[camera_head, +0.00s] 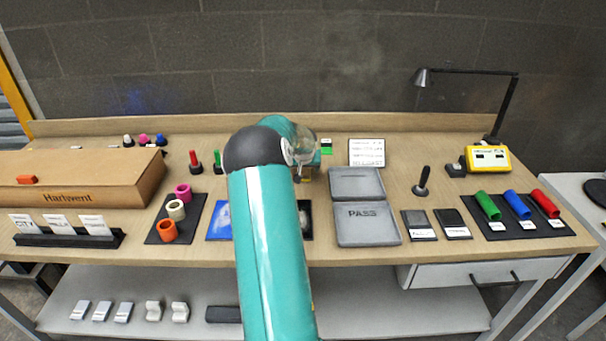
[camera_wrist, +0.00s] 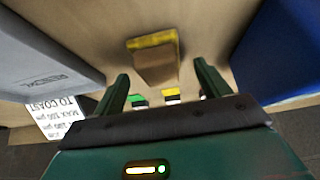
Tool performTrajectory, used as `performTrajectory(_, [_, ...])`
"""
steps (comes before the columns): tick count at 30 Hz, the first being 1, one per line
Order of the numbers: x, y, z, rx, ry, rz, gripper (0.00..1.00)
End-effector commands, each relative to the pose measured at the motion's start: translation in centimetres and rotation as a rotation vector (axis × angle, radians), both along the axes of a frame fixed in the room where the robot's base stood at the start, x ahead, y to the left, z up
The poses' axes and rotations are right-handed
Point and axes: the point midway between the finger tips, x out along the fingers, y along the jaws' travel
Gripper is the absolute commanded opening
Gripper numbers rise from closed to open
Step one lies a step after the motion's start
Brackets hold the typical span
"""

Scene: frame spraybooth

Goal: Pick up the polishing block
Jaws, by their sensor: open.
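In the wrist view, a small block with a tan body and a yellow strip (camera_wrist: 153,60), which looks like the polishing block, rests on the wooden bench top (camera_wrist: 215,25). My gripper (camera_wrist: 161,70) is open, its two dark green fingers pointing toward the block, one to each side. The block lies in line with the gap, around and beyond the fingertips. I cannot tell whether either finger touches it. In the head view my arm hides the block and most of the gripper.
A green-topped and a yellow-topped small block (camera_wrist: 172,97) lie behind the fingers. A grey tray (camera_wrist: 45,65) stands left and a blue object (camera_wrist: 290,50) right in the wrist view. In the head view, a printed card (camera_head: 367,152) stands behind two grey trays (camera_head: 367,222).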

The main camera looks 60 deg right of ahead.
Motion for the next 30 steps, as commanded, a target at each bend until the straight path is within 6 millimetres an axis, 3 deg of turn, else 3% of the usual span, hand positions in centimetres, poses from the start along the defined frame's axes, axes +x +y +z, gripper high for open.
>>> performTrajectory(3, [0.33, -0.68, -1.12, 0.000, 0.000, 0.000, 0.75])
performTrajectory(11, [0.43, -0.84, -1.36, -0.001, -0.001, -0.001, 0.75])
performTrajectory(19, [0.42, -0.83, -1.35, -0.001, -0.001, -0.001, 0.27])
performTrajectory(30, [0.45, -0.85, -0.93, -0.003, -0.001, 0.000, 0.26])
